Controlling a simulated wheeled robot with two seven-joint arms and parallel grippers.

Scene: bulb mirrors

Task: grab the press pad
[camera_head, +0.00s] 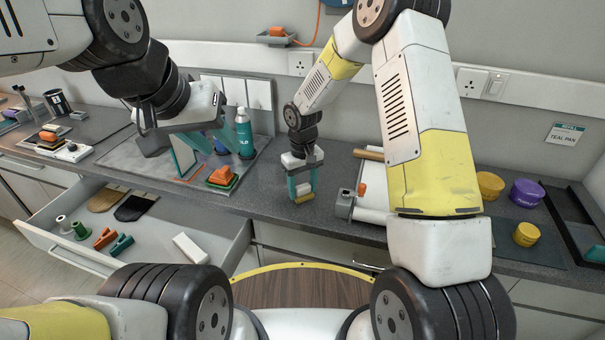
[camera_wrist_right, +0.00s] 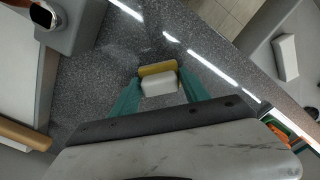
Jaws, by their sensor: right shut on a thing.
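The press pad, a small block with a yellow layer and a white part (camera_head: 304,194), is between the fingers of my right gripper (camera_head: 302,188) over the grey counter. In the right wrist view the pad (camera_wrist_right: 158,82) sits between the two teal fingertips (camera_wrist_right: 160,88), its yellow layer on the far side. The right gripper is shut on it. Whether the pad touches the counter is unclear. My left gripper (camera_head: 207,140) is over the grey tray (camera_head: 130,160) at the left, near an upright mirror-like pane (camera_head: 183,158); its fingers are partly hidden.
A teal spray bottle (camera_head: 244,135) and an orange-topped block (camera_head: 221,176) stand on the tray. A white device with a roller (camera_head: 372,195) is right of my right gripper. An open drawer (camera_head: 140,235) holds clips and spools below. Yellow and purple tubs stand far right.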

